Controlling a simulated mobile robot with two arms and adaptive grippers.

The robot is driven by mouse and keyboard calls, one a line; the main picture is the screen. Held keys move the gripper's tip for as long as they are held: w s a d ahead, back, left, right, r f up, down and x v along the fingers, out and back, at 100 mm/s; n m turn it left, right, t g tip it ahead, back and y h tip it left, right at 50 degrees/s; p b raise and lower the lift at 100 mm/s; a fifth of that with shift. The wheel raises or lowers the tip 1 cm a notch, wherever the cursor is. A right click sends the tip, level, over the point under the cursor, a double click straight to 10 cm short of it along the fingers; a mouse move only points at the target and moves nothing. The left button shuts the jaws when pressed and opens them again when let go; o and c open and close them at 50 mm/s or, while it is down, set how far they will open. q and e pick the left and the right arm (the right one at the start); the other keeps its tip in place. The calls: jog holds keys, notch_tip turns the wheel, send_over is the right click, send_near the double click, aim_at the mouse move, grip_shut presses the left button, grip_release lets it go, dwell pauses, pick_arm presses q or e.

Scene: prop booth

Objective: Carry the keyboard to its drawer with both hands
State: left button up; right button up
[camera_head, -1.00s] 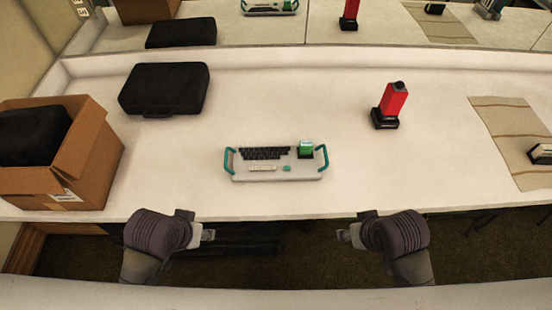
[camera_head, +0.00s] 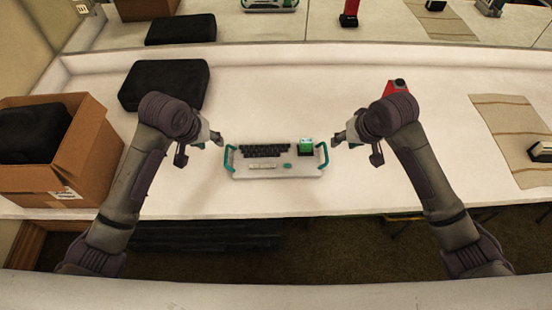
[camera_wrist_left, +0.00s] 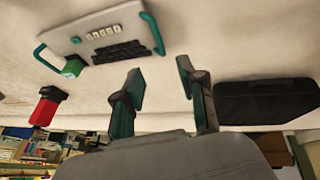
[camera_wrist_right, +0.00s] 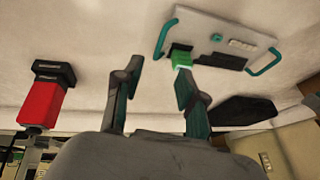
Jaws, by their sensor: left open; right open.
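The keyboard (camera_head: 265,168) is a white board with black keys, a green block at its right end and a teal handle on each short side. It lies flat on the white counter. The left wrist view shows it at upper left (camera_wrist_left: 88,28), the right wrist view at upper right (camera_wrist_right: 213,28). My left gripper (camera_head: 218,138) is open and empty, just left of the left handle. My right gripper (camera_head: 338,138) is open and empty, just right of the right handle. Neither appears to touch the keyboard. I see no drawer clearly.
A cardboard box (camera_head: 92,160) with a black item inside stands at left. A black case (camera_head: 170,78) lies behind my left arm. A red device (camera_head: 396,86) is partly hidden behind my right arm. A striped mat (camera_head: 505,120) lies at right. A mirror runs along the back.

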aim_at(326, 152)
pick_arm(q)
jog(key=shift+f, duration=0.1)
jog(key=x, duration=1.3)
jog(key=shift+w+d+f, duration=0.1)
jog(key=shift+w+f, duration=0.1)
jog(key=shift+f, duration=0.15)
pick_arm(e)
jog(key=x, duration=1.4)
pick_arm(q)
grip_shut()
pick_arm(e)
grip_shut()
pick_arm(q)
jog(key=shift+r, duration=0.1)
pick_arm(e)
jog(key=shift+r, duration=0.1)
